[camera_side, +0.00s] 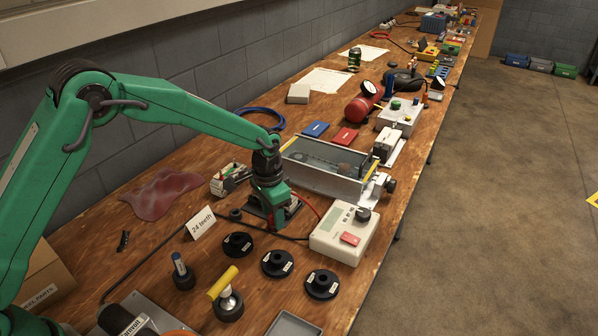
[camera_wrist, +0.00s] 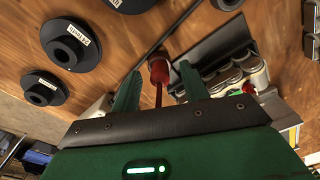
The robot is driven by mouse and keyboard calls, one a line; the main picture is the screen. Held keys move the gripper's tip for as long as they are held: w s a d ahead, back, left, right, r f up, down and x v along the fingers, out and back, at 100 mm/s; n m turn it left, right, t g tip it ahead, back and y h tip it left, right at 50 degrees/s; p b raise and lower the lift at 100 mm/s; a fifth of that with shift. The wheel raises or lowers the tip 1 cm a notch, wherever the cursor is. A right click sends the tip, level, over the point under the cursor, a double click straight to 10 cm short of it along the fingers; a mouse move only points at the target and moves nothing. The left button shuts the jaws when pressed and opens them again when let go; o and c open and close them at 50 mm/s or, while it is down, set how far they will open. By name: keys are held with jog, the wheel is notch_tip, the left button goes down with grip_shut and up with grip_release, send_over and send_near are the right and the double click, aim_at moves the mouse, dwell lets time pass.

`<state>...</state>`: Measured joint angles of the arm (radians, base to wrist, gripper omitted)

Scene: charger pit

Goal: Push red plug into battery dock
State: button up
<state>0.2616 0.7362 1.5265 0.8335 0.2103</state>
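My gripper (camera_side: 276,214) points down over the bench in the side view. In the wrist view its two green fingers (camera_wrist: 160,78) stand apart. The red plug (camera_wrist: 158,68) shows between the fingertips, with a gap visible on each side, and its red cable (camera_wrist: 158,95) runs back toward the palm. In the side view the plug is hidden by my gripper. The battery dock (camera_side: 230,179), with pale cylindrical cells, stands left of my gripper in the side view. It shows right of the fingers in the wrist view (camera_wrist: 236,75), apart from the plug.
A white charger box (camera_side: 344,234) sits right of my gripper, with the red cable leading toward it. A metal vise-like trough (camera_side: 323,168) stands close behind. Black flanged discs (camera_side: 277,263) and a yellow-handled tool (camera_side: 226,295) lie in front. A "24 teeth" card (camera_side: 200,223) stands at left.

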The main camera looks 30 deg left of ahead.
aim_at(270, 215)
jog(key=shift+r, duration=0.15)
jog(key=shift+s+r, duration=0.15)
jog(key=shift+r, duration=3.6)
jog(key=shift+a+r, duration=0.1)
jog(key=shift+s+a+r, duration=0.1)
jog(key=shift+s+r, duration=0.05)
jog(key=s+a+r+n+t, duration=0.25)
jog(key=s+a+r, duration=0.65)
jog(key=s+r, duration=0.45)
jog(key=s+a+n+t, duration=0.1)
jog(key=s+a, duration=0.1)
jog(key=s, duration=0.5)
jog(key=s+a+n+t, duration=0.1)
jog(key=s+a+n, duration=0.1)
jog(key=s, duration=0.6)
jog(key=shift+s+a+r, duration=0.2)
jog(key=shift+s+a, duration=0.1)
